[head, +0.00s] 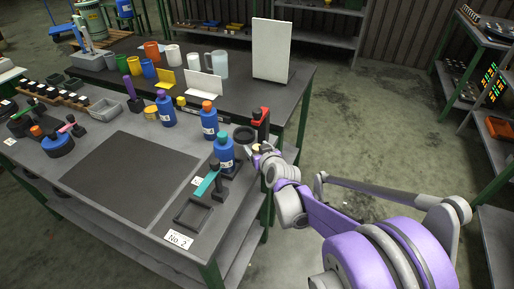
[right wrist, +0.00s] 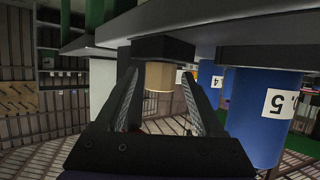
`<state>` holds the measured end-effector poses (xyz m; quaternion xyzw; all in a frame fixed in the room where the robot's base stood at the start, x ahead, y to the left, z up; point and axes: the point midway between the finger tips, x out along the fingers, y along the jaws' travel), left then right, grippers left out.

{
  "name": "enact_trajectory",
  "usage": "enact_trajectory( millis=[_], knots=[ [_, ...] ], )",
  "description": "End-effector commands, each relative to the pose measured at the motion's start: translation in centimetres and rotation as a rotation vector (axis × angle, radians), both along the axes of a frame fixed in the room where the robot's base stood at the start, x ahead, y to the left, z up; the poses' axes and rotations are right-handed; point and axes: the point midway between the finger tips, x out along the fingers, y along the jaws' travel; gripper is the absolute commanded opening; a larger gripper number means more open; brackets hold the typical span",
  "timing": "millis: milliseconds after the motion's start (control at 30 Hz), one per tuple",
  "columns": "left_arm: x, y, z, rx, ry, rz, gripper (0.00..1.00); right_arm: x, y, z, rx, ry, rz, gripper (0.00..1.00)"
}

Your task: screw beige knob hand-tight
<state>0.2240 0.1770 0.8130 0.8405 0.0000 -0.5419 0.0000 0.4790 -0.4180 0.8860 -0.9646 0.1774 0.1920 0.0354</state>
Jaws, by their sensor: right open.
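The beige knob (right wrist: 158,77) shows in the right wrist view, which is upside down, against a dark block (right wrist: 163,49). My right gripper (right wrist: 160,82) is open with one finger on each side of the knob. A gap shows between each finger and the knob, so the fingers look apart from it. In the head view my right gripper (head: 260,153) is at the right edge of the table, beside a blue bottle with a teal cap (head: 224,150). How far the knob is screwed in cannot be told. My left gripper is not in view.
A blue bottle labelled 5 (right wrist: 262,115) stands close to the right gripper. A dark ring (head: 244,133) and a red-topped black holder (head: 262,118) are just behind it. A black mat (head: 130,178) lies clear on the table (head: 226,226). Cups and more bottles stand farther back.

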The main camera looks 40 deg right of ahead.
Motion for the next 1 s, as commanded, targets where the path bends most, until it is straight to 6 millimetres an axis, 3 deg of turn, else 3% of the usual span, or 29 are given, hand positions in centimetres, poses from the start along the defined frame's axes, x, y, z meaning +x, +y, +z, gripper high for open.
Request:
enact_trajectory(
  millis=[167,600,1000],
  knots=[
    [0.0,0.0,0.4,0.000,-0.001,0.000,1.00,-1.2,0.4,0.7,0.001,0.000,-0.001,0.70],
    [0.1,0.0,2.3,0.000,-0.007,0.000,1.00,-8.0,3.0,3.7,0.000,0.000,0.000,0.70],
    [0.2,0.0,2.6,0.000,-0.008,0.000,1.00,-9.3,3.5,4.1,0.000,0.000,0.000,0.70]
  ],
)
